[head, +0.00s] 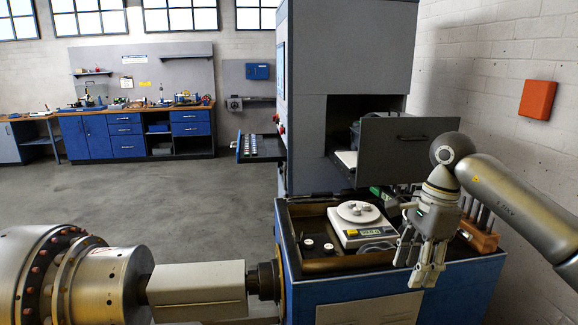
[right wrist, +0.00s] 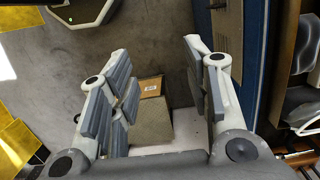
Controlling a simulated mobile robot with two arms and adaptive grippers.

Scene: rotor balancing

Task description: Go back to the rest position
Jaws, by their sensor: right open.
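My right gripper (head: 422,272) hangs fingers down in front of the blue-rimmed work top, near its front right corner in the head view. In the right wrist view its two fingers (right wrist: 158,58) are spread apart with nothing held between them. My left gripper is in neither view. A white scale (head: 350,240) stands on the work top, left of the right gripper, with small pale pieces (head: 357,208) on its round pan.
A large metal rotor (head: 65,275) with a shaft fills the lower left. A wooden rack (head: 480,237) is right of the gripper. Grey floor (head: 170,195) lies clear at left.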

